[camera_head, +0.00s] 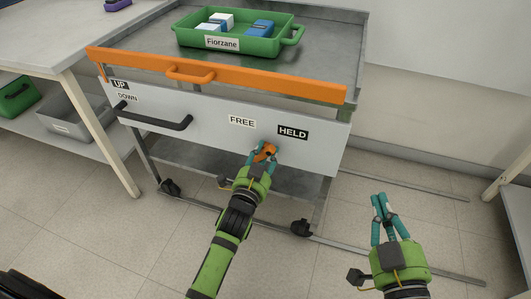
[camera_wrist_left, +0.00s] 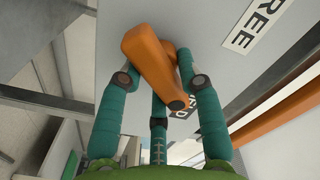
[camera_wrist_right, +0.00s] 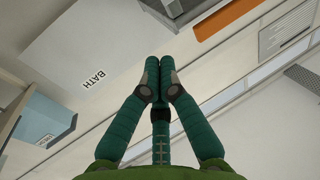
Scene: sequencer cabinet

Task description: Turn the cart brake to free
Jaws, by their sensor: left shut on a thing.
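The orange brake lever (camera_head: 266,150) is on the grey front panel of the cart (camera_head: 215,125), below the FREE label (camera_head: 242,121) and the black HELD label (camera_head: 292,133). My left gripper (camera_head: 262,155) is shut on it. The left wrist view shows the lever (camera_wrist_left: 150,62) between the fingers, its lower end partly covering the HELD label. The gripper hides part of the lever in the head view, so I cannot tell its exact setting. My right gripper (camera_head: 382,205) is shut and empty, in the air right of the cart; its fingertips meet in the right wrist view (camera_wrist_right: 158,75).
An orange push bar (camera_head: 215,74) runs along the cart's front edge. A black handle (camera_head: 152,118) sits beside UP and DOWN labels. A green tray (camera_head: 235,47) marked Fiorzane stands on the cart top. A table (camera_head: 60,50) is close on the left.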

